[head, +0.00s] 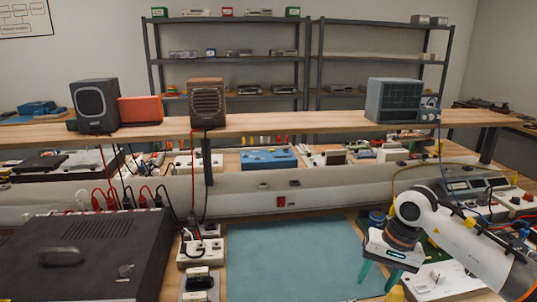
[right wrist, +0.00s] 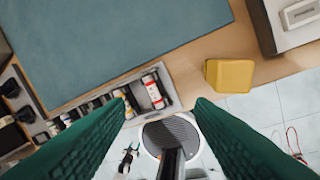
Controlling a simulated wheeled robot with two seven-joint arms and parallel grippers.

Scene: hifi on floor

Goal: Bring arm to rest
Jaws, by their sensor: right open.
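My right arm comes in from the right in the head view, white with a dark wrist. My right gripper (head: 379,277) has green fingers that point down at the right edge of the blue-grey mat (head: 290,255). In the right wrist view, the two green fingers of my right gripper (right wrist: 163,108) are wide apart with nothing between them. The mat also shows there at the upper left (right wrist: 120,45). My left arm and gripper are in neither view.
A large black hifi unit (head: 85,255) fills the front left of the bench. A shelf (head: 270,127) behind carries two speakers and an oscilloscope (head: 393,100). In the right wrist view, a grey tray (right wrist: 167,83) holds small cylinders, and a yellow block (right wrist: 229,75) lies at the bench edge.

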